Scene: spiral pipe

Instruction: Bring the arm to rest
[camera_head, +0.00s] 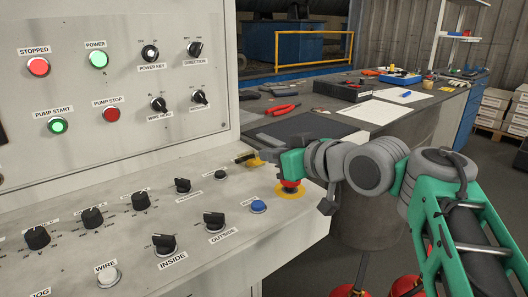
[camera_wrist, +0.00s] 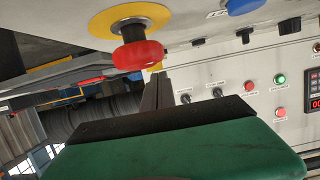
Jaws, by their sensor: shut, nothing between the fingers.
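My arm reaches in from the right in the head view. My gripper (camera_head: 248,160) is over the right end of the sloping control desk (camera_head: 150,210), near its back edge. In the wrist view my gripper (camera_wrist: 157,90) shows its dark fingers together, with nothing held. The red mushroom button (camera_wrist: 138,52) on its yellow ring (camera_wrist: 105,22) is close beside the fingers in the wrist view; I see no clear contact. In the head view my wrist partly hides this red button (camera_head: 290,183).
An upright panel (camera_head: 110,80) with lit buttons and knobs stands behind the desk. A blue button (camera_head: 258,206) and black knobs (camera_head: 214,220) are near my gripper. A workbench (camera_head: 400,112) behind holds red pliers (camera_head: 283,109) and a dark case (camera_head: 338,90). Floor shows at right.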

